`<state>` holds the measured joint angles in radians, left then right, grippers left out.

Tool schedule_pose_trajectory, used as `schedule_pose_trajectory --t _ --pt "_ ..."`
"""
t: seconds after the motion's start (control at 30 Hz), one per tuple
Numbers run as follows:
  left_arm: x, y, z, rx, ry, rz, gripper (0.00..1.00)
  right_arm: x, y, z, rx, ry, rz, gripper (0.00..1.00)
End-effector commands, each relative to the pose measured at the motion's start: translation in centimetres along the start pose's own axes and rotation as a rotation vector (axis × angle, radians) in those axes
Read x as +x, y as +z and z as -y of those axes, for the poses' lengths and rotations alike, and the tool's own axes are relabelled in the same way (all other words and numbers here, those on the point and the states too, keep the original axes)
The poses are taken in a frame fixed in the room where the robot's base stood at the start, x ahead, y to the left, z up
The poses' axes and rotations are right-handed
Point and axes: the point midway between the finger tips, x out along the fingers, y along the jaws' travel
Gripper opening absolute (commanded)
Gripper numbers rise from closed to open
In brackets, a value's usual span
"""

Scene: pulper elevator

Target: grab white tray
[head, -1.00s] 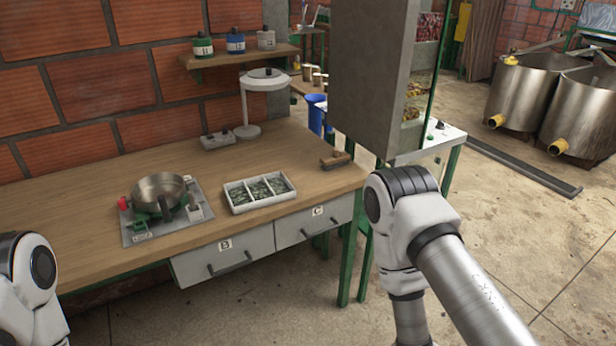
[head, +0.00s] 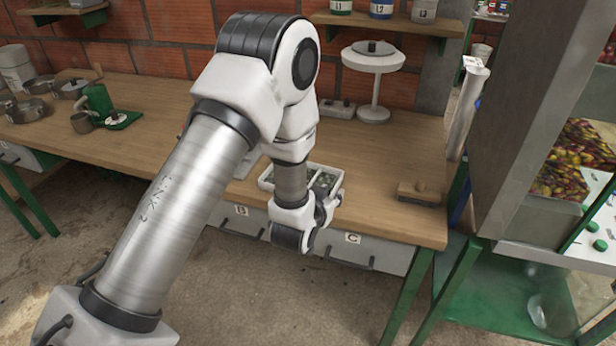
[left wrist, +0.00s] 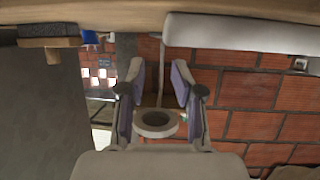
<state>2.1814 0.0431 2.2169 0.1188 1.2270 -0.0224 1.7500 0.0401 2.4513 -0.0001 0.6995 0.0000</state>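The white tray (head: 265,180) lies on the wooden bench top near its front edge, above the drawers marked B and C. It has compartments with dark green contents, and my left arm covers much of it. My left gripper (head: 329,203) is at the tray's right front part in the head view. In the left wrist view the gripper (left wrist: 158,78) has its fingers spread with nothing between them. The tray (left wrist: 240,30) shows there as a pale block at the upper right, beyond the fingertips. Whether the gripper touches it, I cannot tell. My right gripper is out of view.
A wooden-handled brush (head: 418,193) lies right of the tray. A white round stand (head: 374,90) and a small switch box (head: 337,108) stand behind. Pans (head: 35,86) are at the far left. A grey cabinet (head: 525,110) stands on the right. Bench top between tray and brush is clear.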

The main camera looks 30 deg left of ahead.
Motion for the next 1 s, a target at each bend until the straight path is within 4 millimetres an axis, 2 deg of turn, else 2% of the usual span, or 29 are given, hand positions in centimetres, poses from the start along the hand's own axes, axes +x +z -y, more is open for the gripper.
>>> schedule_pose_trajectory --t 0.27,0.5,0.73,0.77,0.83,1.0 --pt "3.3 0.2 0.1 -0.001 -0.001 0.006 0.33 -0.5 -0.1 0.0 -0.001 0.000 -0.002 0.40" --pt "7.3 0.3 0.1 -0.001 -0.001 0.007 0.33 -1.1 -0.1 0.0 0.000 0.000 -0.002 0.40" --pt "7.7 0.4 0.1 -0.001 -0.001 0.010 0.33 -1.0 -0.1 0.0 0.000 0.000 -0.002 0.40" --pt "7.7 0.4 0.1 -0.001 -0.001 0.010 0.26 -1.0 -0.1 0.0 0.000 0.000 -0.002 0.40" --pt "7.7 0.4 0.1 -0.001 -0.001 0.010 0.01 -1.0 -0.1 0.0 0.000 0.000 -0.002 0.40" --pt "7.7 0.4 0.1 -0.001 -0.001 0.010 0.00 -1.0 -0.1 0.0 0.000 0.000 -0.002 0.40"
